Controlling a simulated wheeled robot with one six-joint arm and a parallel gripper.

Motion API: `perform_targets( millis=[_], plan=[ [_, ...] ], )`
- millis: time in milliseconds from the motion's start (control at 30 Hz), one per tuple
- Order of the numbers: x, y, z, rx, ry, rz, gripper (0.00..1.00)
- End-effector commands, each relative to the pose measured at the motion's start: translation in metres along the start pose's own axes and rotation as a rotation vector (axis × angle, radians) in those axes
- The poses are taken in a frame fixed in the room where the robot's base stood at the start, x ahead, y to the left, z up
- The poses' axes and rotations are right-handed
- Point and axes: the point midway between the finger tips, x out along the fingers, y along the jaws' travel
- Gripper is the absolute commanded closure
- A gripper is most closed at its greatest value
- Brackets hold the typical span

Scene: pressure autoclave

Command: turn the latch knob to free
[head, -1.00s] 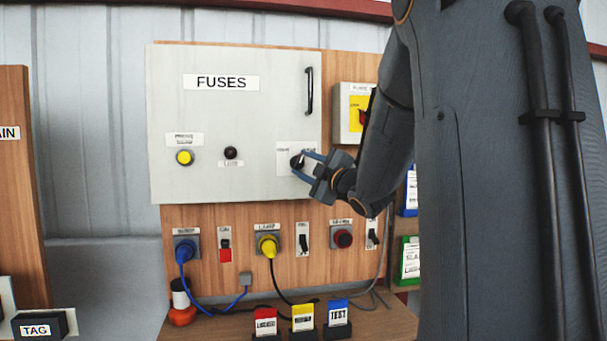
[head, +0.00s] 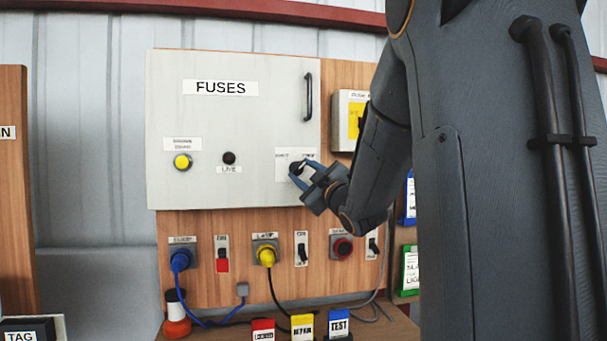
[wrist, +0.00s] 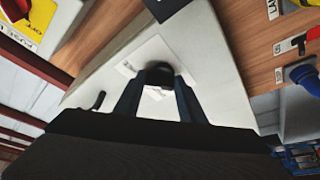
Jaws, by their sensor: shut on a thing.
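The latch knob (head: 296,167) is a small black knob on a white label plate (head: 284,158) at the lower right of the grey FUSES cabinet door (head: 240,125). My gripper (head: 302,169) has its blue-grey fingers shut on the knob, coming from the lower right. In the wrist view the dark knob (wrist: 160,73) sits between the two fingertips (wrist: 159,85), against the white plate. The plate's lettering is too small to read, and my fingers hide part of the knob. The door lies flat against its cabinet.
A black handle (head: 308,97) is above the knob on the door. A yellow button (head: 182,161) and a dark lamp (head: 229,158) are to the left. A fuse box (head: 345,120) is at right. Below are plugs, switches and red, yellow and blue tags (head: 303,326).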

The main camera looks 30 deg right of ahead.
Motion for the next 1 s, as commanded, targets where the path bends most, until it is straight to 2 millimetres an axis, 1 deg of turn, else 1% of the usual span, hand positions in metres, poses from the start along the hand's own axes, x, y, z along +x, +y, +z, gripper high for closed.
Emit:
perform_targets(
  millis=[133, 167, 233, 267, 533, 633, 1000],
  plan=[
    [0.001, 0.002, -0.002, 0.000, 0.004, 0.005, 0.86],
    [0.001, 0.002, -0.002, 0.000, 0.004, 0.005, 0.59],
    [0.001, 0.002, -0.002, 0.000, 0.003, 0.004, 0.47],
    [0.001, 0.002, -0.001, 0.000, 0.003, 0.004, 0.45],
    [0.000, 0.001, -0.001, -0.001, 0.001, 0.002, 0.45],
    [-0.007, 0.001, 0.000, -0.001, 0.001, 0.002, 0.45],
    [-0.063, 0.001, 0.000, -0.002, 0.001, 0.003, 0.45]
  ],
)
